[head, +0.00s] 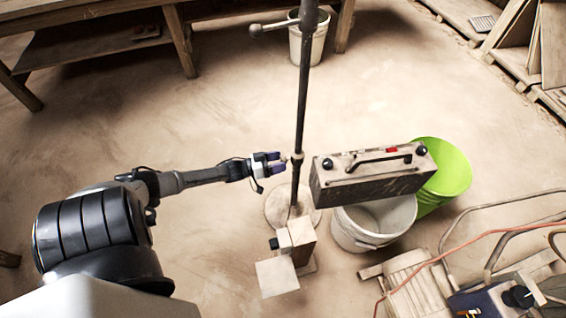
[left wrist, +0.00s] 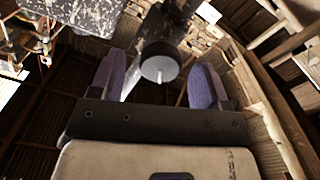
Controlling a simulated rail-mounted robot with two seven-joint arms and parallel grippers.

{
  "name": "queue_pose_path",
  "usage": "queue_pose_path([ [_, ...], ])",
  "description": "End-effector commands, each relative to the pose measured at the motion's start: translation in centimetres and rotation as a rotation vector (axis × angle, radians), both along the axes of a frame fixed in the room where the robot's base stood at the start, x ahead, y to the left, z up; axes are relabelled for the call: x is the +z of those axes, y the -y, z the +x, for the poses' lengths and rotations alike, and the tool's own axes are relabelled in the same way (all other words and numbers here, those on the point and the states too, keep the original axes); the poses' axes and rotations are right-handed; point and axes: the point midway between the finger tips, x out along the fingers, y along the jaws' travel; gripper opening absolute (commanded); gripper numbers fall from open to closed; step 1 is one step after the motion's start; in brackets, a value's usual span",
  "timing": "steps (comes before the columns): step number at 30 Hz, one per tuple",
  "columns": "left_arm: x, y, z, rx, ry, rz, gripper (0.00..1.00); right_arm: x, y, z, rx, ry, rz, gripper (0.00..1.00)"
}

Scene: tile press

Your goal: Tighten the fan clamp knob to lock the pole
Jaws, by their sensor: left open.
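The dark pole (head: 302,95) stands upright on a round base (head: 280,207) in the middle of the head view. The clamp knob (left wrist: 160,62) shows in the left wrist view as a dark round cylinder with a pale pin at its centre. My left gripper (head: 279,162) is open, its purple fingers pointing right toward the pole at clamp height. In the left wrist view its two fingers (left wrist: 157,80) stand on either side of the knob, with a gap to each. I cannot tell how deep the knob sits between them. My right gripper is not in view.
A dark box with a handle (head: 370,180) is close right of the pole, above a white bucket (head: 345,232) and beside a green bucket (head: 452,172). A wooden block (head: 302,240) stands at the pole's foot. Open floor (head: 150,125) lies behind my arm.

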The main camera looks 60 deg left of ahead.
Motion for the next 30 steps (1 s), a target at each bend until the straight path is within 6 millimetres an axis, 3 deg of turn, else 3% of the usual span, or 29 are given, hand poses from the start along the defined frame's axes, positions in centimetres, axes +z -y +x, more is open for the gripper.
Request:
queue_pose_path([
  [7, -0.1, 0.4, 1.8, 0.0, 0.0, 0.0, 0.7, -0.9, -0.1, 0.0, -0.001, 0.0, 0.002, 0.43],
  [18, 0.0, 0.5, 2.1, 0.001, -0.001, 0.0, 0.7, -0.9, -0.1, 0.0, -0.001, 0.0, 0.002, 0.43],
  [30, 0.0, 0.5, 2.0, 0.001, -0.001, 0.0, 0.32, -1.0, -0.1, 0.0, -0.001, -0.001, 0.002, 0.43],
])
